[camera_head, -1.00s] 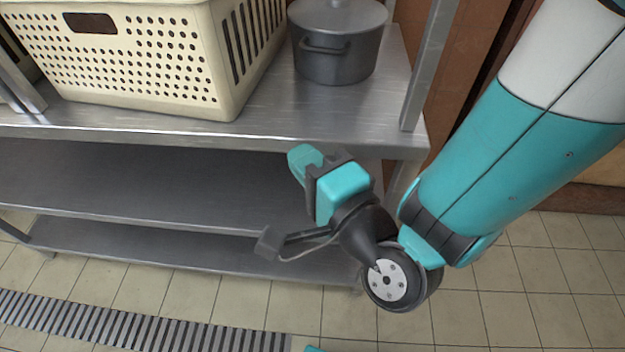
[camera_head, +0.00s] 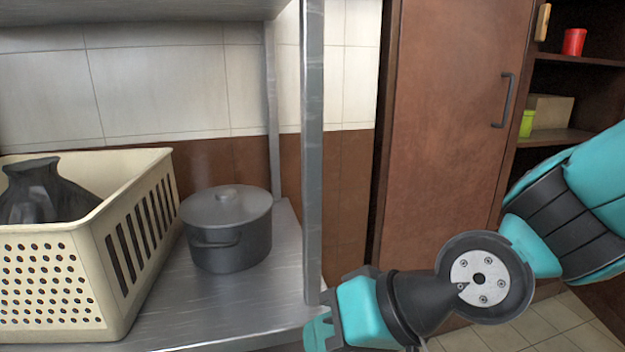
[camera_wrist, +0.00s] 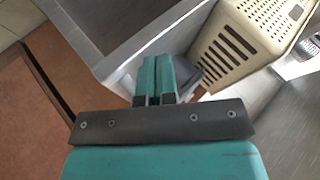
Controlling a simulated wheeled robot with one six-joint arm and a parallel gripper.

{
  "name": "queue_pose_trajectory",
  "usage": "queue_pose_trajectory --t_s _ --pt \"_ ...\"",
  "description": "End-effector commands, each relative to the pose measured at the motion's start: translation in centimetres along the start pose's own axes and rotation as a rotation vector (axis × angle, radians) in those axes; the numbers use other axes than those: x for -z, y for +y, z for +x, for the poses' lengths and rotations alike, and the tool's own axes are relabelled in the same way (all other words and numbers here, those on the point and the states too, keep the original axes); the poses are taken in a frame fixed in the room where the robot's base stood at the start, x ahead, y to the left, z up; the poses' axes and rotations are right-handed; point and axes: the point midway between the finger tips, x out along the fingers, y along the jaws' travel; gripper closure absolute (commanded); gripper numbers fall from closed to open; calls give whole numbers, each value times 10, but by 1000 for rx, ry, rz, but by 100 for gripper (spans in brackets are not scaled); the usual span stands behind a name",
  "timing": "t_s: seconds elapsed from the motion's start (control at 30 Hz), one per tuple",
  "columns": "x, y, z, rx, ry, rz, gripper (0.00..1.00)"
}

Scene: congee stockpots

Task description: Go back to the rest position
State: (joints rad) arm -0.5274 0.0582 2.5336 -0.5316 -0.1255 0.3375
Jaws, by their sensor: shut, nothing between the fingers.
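My gripper (camera_head: 318,335) is at the lower middle of the head view, in front of the right end of the steel shelf and its post. Its fingertips are partly cut off by the frame edge there. In the wrist view my gripper (camera_wrist: 157,80) shows its two teal fingers pressed together with nothing between them. It is apart from the pot and the crate.
A grey lidded pot (camera_head: 229,230) stands on the steel shelf (camera_head: 200,300), beside a cream crate (camera_head: 125,240) holding a dark object (camera_head: 45,192). A steel post (camera_head: 312,150) rises at the shelf's corner. A brown cabinet (camera_head: 455,120) stands to the right.

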Motion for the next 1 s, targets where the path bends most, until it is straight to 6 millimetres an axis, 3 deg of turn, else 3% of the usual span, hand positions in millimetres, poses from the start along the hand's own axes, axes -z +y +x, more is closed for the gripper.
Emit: queue_pose_trajectory --t_s 0.1,0.43,1.0 --pt "-11 20 -41 -106 -110 -104 100" --pt "-60 56 -130 -291 -409 -255 100" --pt "14 -50 -244 -287 -420 -255 100"
